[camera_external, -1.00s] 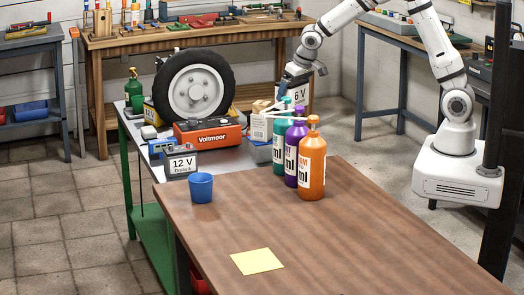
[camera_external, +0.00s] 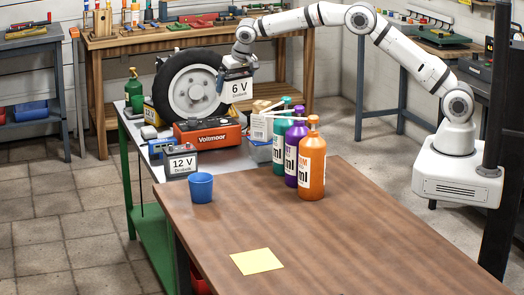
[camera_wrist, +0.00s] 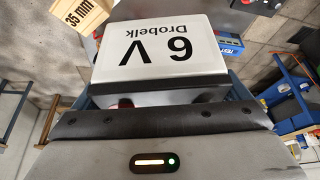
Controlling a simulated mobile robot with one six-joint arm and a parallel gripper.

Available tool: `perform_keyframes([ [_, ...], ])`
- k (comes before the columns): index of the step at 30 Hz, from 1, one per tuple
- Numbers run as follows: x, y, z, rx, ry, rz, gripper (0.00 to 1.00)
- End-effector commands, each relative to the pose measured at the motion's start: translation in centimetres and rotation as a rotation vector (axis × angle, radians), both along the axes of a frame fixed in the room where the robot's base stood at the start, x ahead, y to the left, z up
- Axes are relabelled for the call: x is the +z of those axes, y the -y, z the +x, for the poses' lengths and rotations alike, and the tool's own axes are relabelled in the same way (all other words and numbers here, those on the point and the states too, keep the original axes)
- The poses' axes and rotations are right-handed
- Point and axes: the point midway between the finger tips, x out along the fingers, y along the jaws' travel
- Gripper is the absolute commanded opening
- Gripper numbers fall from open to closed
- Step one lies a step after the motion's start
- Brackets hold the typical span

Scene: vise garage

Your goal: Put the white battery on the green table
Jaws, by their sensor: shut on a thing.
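The white battery (camera_external: 238,89), labelled "6 V Drobelk", hangs in my gripper (camera_external: 241,68), which is shut on it. In the external view it is in the air in front of the right side of the tyre, above the red Voltmoor box. In the wrist view the white battery (camera_wrist: 155,48) fills the upper middle, its label upside down, close against my gripper (camera_wrist: 158,100). The green table (camera_external: 155,250) has a green frame and a grey top (camera_external: 222,158); it stands behind the brown table and carries several things.
Teal, purple and orange bottles (camera_external: 312,165), a blue cup (camera_external: 201,187) and a yellow note (camera_external: 257,261) are on the brown table (camera_external: 350,240).

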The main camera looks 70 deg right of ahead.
Motion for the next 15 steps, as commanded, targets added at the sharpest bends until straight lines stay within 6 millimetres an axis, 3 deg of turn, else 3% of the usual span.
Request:
perform_keyframes([
  [4,-2.1,-1.4,1.0,-0.05,0.003,0.001,0.37],
  [15,-10.1,-5.6,0.1,-0.194,0.003,0.001,0.37],
])
